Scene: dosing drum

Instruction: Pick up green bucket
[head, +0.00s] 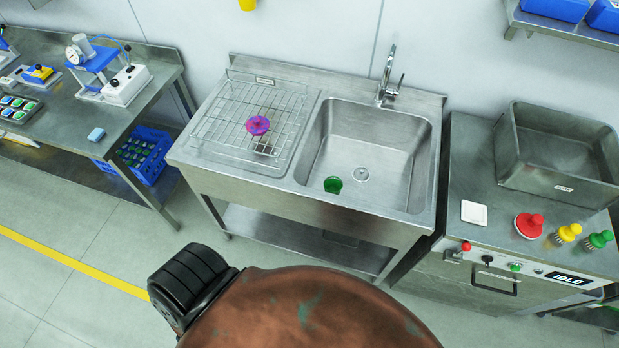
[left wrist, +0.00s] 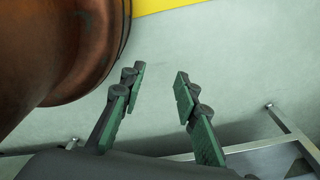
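A small green bucket-like object (head: 333,184) sits in the sink basin (head: 388,118), against its front wall, with the drain to its right. It is too small to see whether it has a handle. My left gripper (left wrist: 159,72) is open and empty in the left wrist view, above the grey floor, its green-padded fingers apart. It is beside a copper-brown rounded body (left wrist: 60,45) and away from the green object, which this view does not show. Neither gripper shows in the head view.
A purple round object (head: 258,125) lies on the wire rack (head: 225,125) left of the basin. A tap (head: 387,75) stands behind. A red brush, yellow brush and green brush (head: 600,240) stand on the right counter. A copper-brown dome (head: 310,310) covers the bottom foreground.

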